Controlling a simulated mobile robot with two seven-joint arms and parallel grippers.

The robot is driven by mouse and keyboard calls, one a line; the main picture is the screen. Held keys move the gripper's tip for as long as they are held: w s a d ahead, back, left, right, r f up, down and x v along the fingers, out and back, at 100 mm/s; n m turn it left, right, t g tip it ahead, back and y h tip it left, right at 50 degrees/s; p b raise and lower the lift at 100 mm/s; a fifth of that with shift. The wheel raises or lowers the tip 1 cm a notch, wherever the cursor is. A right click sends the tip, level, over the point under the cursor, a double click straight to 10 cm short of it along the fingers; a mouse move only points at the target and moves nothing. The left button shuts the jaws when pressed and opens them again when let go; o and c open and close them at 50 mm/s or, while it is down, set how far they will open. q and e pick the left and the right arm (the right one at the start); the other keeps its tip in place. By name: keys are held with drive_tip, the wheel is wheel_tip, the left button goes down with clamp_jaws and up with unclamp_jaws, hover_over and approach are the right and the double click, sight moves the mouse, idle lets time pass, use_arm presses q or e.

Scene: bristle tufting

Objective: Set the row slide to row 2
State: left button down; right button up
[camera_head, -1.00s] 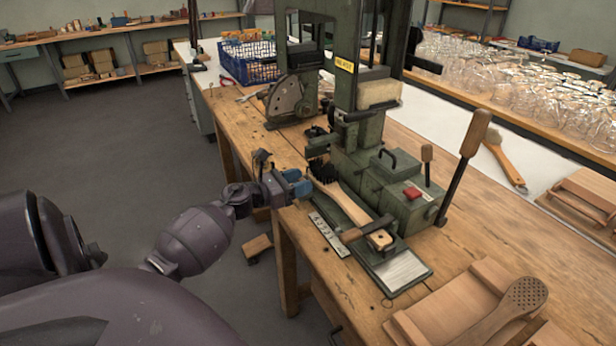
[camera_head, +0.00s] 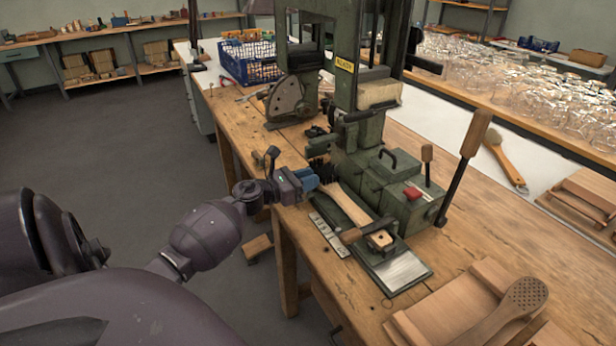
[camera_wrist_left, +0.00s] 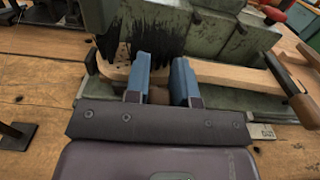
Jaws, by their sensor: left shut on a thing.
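My left gripper (camera_head: 308,181) is at the near-left side of the green tufting machine (camera_head: 365,160), beside the brush head. In the left wrist view its two blue fingers (camera_wrist_left: 163,82) are closed on a small brownish part, probably the row slide's knob; the fingers hide most of it. The wooden brush (camera_head: 355,208) lies in the machine's holder, with dark bristles (camera_wrist_left: 155,28) at its head just beyond the fingers. A pale number plate (camera_head: 328,234) lies along the near side. I cannot read which row is set. My right gripper is out of view.
A long lever with a wooden grip (camera_head: 475,135) rises right of the machine. A wooden tray (camera_head: 478,285) with a brush body is at the bench's front right. A blue crate (camera_head: 247,62) stands behind. The bench's left edge runs below my left wrist.

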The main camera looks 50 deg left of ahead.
use_arm(q)
drive_tip(key=shift+w+a+f+b, duration=0.15)
drive_tip(key=shift+a+f+b, duration=0.1)
drive_tip(key=shift+a+b, duration=0.3)
drive_tip(key=shift+a, duration=0.25)
drive_tip(key=shift+w+r, duration=0.1)
drive_tip(key=shift+r, duration=0.2)
drive_tip(key=c, duration=1.1)
unclamp_jaws()
drive_tip(key=shift+o, duration=0.7)
drive_tip(key=v, duration=1.1)
drive_tip(key=shift+w, duration=0.1)
